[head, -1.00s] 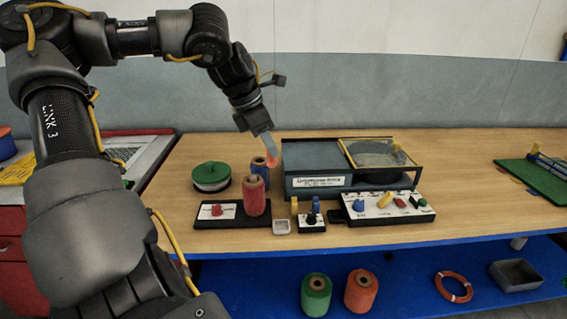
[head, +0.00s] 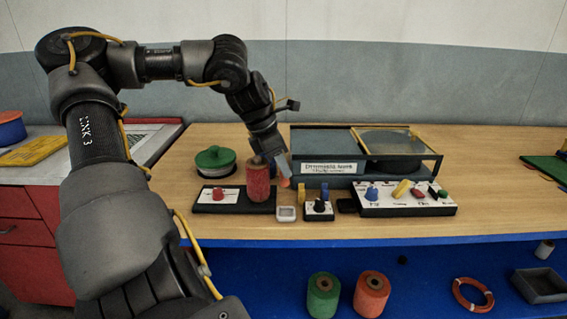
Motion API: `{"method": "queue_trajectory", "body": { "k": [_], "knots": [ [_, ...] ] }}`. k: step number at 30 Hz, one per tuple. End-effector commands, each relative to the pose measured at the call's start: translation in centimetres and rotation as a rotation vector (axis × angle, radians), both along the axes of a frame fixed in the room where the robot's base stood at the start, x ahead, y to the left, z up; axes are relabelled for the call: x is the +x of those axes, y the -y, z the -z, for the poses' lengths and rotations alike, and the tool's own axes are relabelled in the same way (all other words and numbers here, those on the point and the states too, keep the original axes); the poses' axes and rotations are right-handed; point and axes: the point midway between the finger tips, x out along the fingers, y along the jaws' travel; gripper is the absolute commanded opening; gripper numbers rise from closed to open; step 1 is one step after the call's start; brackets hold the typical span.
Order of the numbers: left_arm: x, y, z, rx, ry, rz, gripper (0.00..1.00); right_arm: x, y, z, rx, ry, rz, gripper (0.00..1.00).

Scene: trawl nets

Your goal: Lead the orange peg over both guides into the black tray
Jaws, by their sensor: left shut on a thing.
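My left gripper (head: 282,170) reaches down from the left over the bench, just right of the red spool (head: 259,182). It is shut on a small orange piece, the orange peg (head: 285,183), of which only a little shows at the fingertips. The peg is close to the small yellow and blue pieces, and I cannot tell its exact height. A small flat black piece (head: 347,206) lies left of the white control panel; I cannot tell if it is the black tray. I cannot clearly make out the two guides. My right gripper is not in view.
A grey-blue machine (head: 326,166) with a framed lid stands behind. The white control panel (head: 408,199) with coloured knobs is at its front. A green-lidded round container (head: 215,160) is left. Spools, an orange ring (head: 473,293) and a grey bin (head: 540,285) lie on the blue lower shelf.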

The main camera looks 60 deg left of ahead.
Motion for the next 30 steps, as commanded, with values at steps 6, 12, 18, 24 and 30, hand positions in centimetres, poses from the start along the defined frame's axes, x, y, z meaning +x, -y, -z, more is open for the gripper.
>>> {"method": "queue_trajectory", "body": {
  "k": [6, 12, 18, 24, 30],
  "knots": [
    [0.5, 0.3, 0.0, 0.003, -0.002, 0.001, 0.01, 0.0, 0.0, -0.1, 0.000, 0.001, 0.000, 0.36],
    [1.9, 1.3, 0.1, 0.002, -0.004, 0.004, 0.01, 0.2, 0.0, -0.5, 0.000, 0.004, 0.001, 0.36],
    [3.3, 2.3, 0.1, 0.003, -0.003, 0.004, 0.01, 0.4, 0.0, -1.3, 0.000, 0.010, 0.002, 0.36],
    [4.7, 3.2, 0.1, 0.002, -0.002, 0.004, 0.01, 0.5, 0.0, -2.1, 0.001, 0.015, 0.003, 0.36],
    [6.1, 4.2, 0.1, 0.002, -0.002, 0.003, 0.01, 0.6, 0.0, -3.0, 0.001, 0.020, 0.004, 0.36]
  ]
}}
